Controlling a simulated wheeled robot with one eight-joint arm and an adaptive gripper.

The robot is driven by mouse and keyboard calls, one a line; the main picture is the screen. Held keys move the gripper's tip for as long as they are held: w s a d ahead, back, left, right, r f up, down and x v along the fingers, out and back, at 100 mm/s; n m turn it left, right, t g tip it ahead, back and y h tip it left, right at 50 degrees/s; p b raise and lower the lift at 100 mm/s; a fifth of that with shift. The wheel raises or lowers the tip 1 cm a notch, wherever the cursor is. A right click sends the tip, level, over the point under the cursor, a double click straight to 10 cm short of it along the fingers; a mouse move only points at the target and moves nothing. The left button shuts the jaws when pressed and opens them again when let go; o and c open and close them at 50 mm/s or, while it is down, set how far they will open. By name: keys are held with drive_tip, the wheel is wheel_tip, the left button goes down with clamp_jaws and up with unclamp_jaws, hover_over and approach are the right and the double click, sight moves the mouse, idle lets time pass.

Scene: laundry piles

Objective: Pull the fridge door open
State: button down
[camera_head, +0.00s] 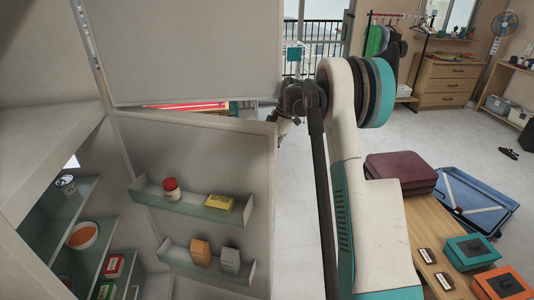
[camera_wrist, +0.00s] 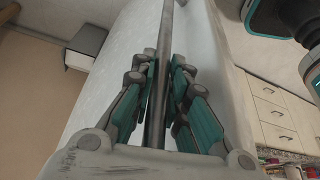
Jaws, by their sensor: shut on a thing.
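The fridge door (camera_head: 245,152) stands open, its inner side facing the head camera. Its door shelves hold a red-capped jar (camera_head: 171,189), a yellow butter pack (camera_head: 219,203) and small boxes (camera_head: 201,251). My gripper (camera_head: 286,126) is at the door's far right edge, partly hidden behind it. In the wrist view, the teal-padded fingers of my gripper (camera_wrist: 163,75) are shut around a long dark metal bar, the door handle (camera_wrist: 165,25). The handle is not clearly visible in the head view.
The fridge shelves (camera_head: 70,215) at left hold a can, an orange-topped bowl and cartons. An upper door panel (camera_head: 195,50) hangs above the open door.

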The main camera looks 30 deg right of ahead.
drive_tip(key=c, duration=1.6)
unclamp_jaws()
drive_tip(key=shift+o, duration=0.2)
drive_tip(key=shift+r, duration=0.1)
drive_tip(key=v, duration=1.1)
drive_tip(key=shift+r, duration=0.4)
drive_tip(key=shift+d, duration=0.1)
